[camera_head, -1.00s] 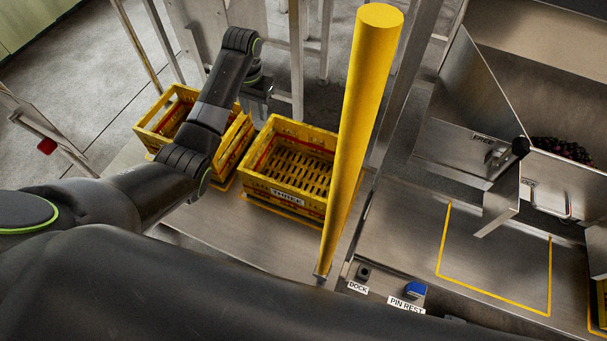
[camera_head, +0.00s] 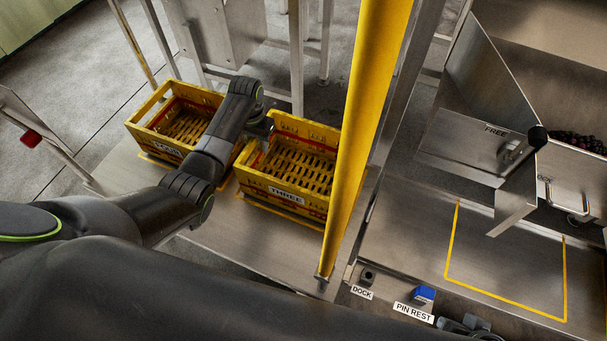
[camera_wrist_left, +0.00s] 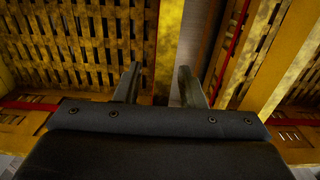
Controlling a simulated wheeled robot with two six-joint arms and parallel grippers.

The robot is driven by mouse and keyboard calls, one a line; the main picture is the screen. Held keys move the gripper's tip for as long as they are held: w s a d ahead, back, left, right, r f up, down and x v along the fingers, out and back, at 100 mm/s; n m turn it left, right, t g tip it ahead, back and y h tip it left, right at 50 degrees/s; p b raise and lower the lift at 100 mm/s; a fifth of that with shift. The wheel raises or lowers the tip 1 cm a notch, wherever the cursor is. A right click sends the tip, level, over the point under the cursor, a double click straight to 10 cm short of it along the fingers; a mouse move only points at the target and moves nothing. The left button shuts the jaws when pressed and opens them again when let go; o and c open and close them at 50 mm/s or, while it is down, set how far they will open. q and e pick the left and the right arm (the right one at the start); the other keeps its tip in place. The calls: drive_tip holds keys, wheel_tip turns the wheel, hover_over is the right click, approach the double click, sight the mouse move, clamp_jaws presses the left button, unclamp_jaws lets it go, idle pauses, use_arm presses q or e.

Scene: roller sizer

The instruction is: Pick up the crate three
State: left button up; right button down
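Crate three (camera_head: 286,196) is a yellow slatted crate with a red stripe and a THREE label, upright on the metal platform left of the yellow post. It looks empty. My left gripper (camera_head: 262,128) is at its left rear corner, partly hidden by my arm. In the left wrist view my left gripper (camera_wrist_left: 159,85) has its two fingers apart, with a yellow crate wall (camera_wrist_left: 168,45) showing between and beyond them. I cannot tell whether they touch it.
A similar crate labelled FOUR (camera_head: 168,149) stands close on the left. A thick yellow post (camera_head: 362,130) rises just right of crate three. Metal legs stand behind. A yellow-outlined area (camera_head: 505,262) at right is bare, below a metal bin with dark fruit (camera_head: 580,141).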

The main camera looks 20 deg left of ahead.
use_arm(q)
drive_tip(key=shift+f, duration=0.25)
clamp_jaws()
drive_tip(key=shift+r, duration=0.1)
